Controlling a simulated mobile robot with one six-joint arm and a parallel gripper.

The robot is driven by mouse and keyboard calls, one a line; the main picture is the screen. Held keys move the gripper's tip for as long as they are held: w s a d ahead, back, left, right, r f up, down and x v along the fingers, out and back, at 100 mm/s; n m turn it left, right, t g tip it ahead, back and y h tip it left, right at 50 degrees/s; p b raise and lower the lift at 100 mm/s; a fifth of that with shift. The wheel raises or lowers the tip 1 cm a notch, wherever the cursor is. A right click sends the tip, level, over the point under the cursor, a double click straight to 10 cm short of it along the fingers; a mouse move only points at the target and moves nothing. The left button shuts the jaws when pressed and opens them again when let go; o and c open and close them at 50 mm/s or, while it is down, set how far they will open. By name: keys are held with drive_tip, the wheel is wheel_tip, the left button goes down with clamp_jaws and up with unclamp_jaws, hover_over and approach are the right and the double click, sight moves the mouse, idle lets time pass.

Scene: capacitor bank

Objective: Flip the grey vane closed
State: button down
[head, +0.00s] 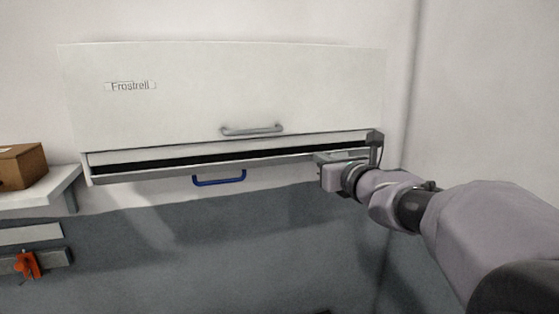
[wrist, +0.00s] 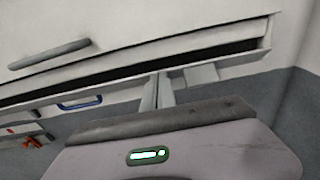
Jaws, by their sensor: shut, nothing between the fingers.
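The grey vane (head: 250,162) is a long thin strip along the lower edge of the white Frostrell unit (head: 200,95). A dark slot shows above it along nearly its whole length, so it stands open. It also shows in the wrist view (wrist: 110,86). My gripper (head: 322,160) is shut and empty at the right part of the vane. In the wrist view its fingers (wrist: 157,90) reach up to the vane's lower edge; whether they touch it I cannot tell.
A grey handle (head: 252,130) is on the unit's front panel. A blue handle (head: 219,178) hangs just below the vane. A shelf (head: 50,190) with a cardboard box (head: 20,167) and an orange clamp (head: 27,264) are at left. A side wall stands at right.

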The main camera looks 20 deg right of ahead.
drive_tip(key=shift+w+r, duration=0.35)
drive_tip(key=shift+r, duration=0.3)
idle(0.5)
drive_tip(key=shift+w+r, duration=0.45)
drive_tip(key=shift+r, duration=0.15)
drive_tip(key=shift+w+r, duration=0.1)
idle(0.6)
